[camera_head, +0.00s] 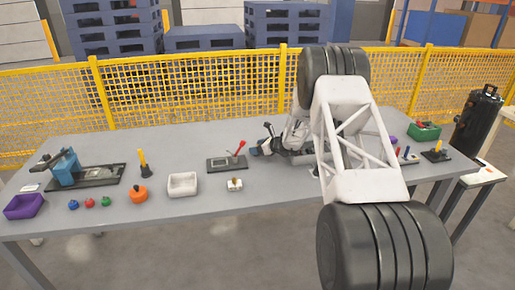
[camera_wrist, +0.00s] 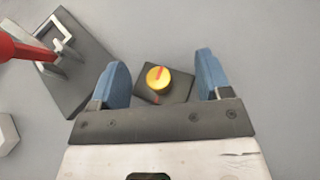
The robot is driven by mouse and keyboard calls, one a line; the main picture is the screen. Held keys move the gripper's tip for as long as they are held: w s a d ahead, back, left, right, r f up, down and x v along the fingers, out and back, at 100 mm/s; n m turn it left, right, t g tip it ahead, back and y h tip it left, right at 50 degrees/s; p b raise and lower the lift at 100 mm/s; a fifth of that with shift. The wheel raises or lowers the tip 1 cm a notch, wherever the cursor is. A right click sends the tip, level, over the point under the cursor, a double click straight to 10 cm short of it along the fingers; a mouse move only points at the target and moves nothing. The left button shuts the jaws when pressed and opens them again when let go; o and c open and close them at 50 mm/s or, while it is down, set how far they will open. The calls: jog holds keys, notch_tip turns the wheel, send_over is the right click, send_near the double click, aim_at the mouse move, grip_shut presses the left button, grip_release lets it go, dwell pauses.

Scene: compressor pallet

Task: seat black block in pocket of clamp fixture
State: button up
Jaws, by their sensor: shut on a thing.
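The clamp fixture (camera_head: 215,167), a dark plate with a pale-outlined pocket and a red lever, lies at the middle of the table. Its dark base (camera_wrist: 78,85), metal clamp and red handle show at the upper left in the wrist view. The black block (camera_wrist: 148,97), topped by a round yellow knob with a red mark, sits between my blue fingertips. My gripper (camera_wrist: 163,78) is shut on the block. In the head view my gripper (camera_head: 262,147) is just right of the fixture, and I cannot make out the block there.
A small pale part with a brownish top (camera_head: 235,185) lies in front of the fixture. A white bin (camera_head: 182,185), orange knob (camera_head: 138,195) and blue vise (camera_head: 66,168) stand left. A green bin (camera_head: 425,131) is far right. Bare table lies in front.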

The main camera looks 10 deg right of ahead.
jog(key=shift+f, duration=0.15)
jog(key=o, duration=1)
jog(key=shift+v, duration=3.8)
jog(key=shift+w, duration=0.1)
jog(key=shift+a+r, duration=0.1)
jog(key=shift+r, duration=0.15)
